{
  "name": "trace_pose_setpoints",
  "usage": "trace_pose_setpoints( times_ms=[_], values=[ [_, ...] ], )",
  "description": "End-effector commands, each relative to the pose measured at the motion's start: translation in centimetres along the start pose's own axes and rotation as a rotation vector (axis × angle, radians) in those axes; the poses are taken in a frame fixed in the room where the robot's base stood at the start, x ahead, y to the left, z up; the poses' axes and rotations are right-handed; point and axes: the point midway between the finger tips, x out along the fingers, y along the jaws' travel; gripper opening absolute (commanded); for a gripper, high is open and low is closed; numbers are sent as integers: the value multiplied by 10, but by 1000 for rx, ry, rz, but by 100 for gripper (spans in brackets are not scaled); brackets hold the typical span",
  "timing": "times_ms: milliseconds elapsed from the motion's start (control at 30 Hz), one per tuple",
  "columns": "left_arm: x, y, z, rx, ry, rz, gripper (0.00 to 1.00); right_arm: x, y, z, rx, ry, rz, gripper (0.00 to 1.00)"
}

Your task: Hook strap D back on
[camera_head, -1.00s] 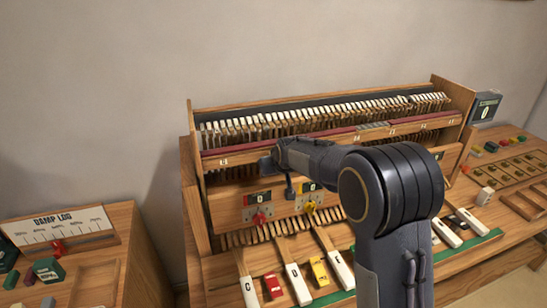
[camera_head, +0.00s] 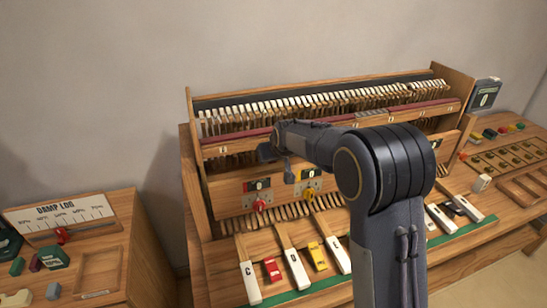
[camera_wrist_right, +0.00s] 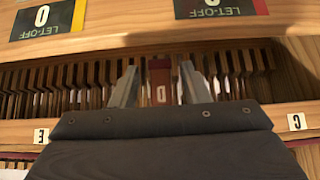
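In the right wrist view, a dark red strap tab (camera_wrist_right: 160,78) with a pale letter, seemingly D, stands between the two fingers of my right gripper (camera_wrist_right: 158,84). Gaps show on both sides of the tab, so the fingers look open around it and not touching it. Labels E (camera_wrist_right: 41,136) and C (camera_wrist_right: 297,121) sit on the wooden rail to either side. In the head view my right arm (camera_head: 385,190) reaches across to the piano action (camera_head: 330,105); its gripper end hides the strap there. My left gripper is not in view.
Let-off counters with a red knob (camera_head: 259,205) and a yellow knob (camera_head: 308,193) sit below the rail. Keys with red and yellow blocks lie in front.

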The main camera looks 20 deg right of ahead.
Motion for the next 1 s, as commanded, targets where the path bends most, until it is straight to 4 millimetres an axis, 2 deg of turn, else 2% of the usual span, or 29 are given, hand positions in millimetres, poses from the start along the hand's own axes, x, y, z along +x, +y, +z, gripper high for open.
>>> trace_pose_setpoints(
  times_ms=[233,500,700,1000],
  values=[
    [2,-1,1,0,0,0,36,-8,-1,0,0,3,-2,42],
    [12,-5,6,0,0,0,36,-53,-1,0,0,5,-3,42],
    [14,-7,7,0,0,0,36,-75,0,0,0,2,-1,42],
    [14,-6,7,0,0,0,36,-78,0,0,0,-1,0,42]
  ],
)
